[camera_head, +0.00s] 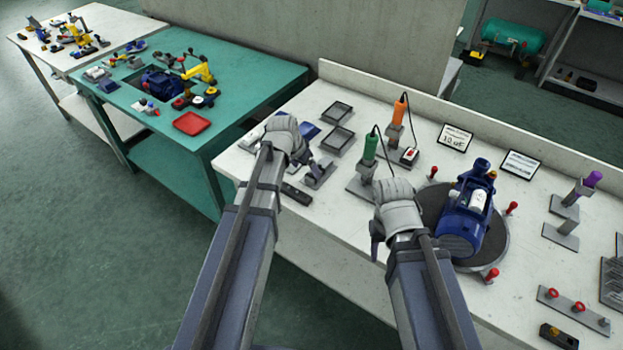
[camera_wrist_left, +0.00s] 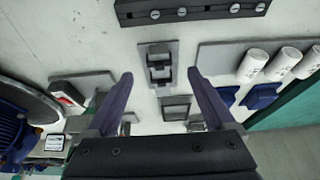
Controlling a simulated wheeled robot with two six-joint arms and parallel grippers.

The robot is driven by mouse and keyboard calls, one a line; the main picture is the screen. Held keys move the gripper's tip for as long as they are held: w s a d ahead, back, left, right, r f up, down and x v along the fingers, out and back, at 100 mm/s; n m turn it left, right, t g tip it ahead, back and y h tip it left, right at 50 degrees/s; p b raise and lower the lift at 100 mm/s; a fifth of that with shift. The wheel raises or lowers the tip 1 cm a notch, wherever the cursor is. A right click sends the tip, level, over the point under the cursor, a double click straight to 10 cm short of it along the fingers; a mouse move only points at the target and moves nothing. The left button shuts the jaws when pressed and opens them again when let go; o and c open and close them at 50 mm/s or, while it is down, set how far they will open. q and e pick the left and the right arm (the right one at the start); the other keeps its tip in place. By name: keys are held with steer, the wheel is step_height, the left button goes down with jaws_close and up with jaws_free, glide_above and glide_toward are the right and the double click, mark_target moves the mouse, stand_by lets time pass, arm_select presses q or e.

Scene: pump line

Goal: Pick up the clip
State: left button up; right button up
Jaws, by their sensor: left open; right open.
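A small dark piece, which looks like the clip (camera_wrist_left: 160,73), sits on a small grey plate (camera_wrist_left: 144,52) in the left wrist view. It lies between and beyond the tips of my left gripper (camera_wrist_left: 160,78), which is open and empty. In the head view the grey plate (camera_head: 319,178) is beside my left gripper (camera_head: 312,158), whose wrist partly hides the area. I cannot tell the exact height of the fingers above the plate. My right gripper (camera_head: 378,238) is over the table's front, left of the turntable, its fingers mostly hidden behind its wrist.
A blue pump (camera_head: 468,212) stands on a dark turntable (camera_head: 432,205). Green (camera_head: 370,148) and orange (camera_head: 399,110) tools stand upright behind. A black bar (camera_wrist_left: 190,10) with screws lies near the plate. White cylinders (camera_wrist_left: 281,62) and empty trays (camera_head: 338,139) are close by.

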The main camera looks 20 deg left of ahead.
mark_target(311, 174)
arm_select(q)
steer(key=b+x, duration=0.4)
steer(key=x, duration=0.1)
steer(key=shift+w+d, duration=0.15)
steer(key=shift+w, duration=0.1)
steer(key=shift+r, duration=0.1)
steer(key=shift+c, duration=0.2)
jaws_close()
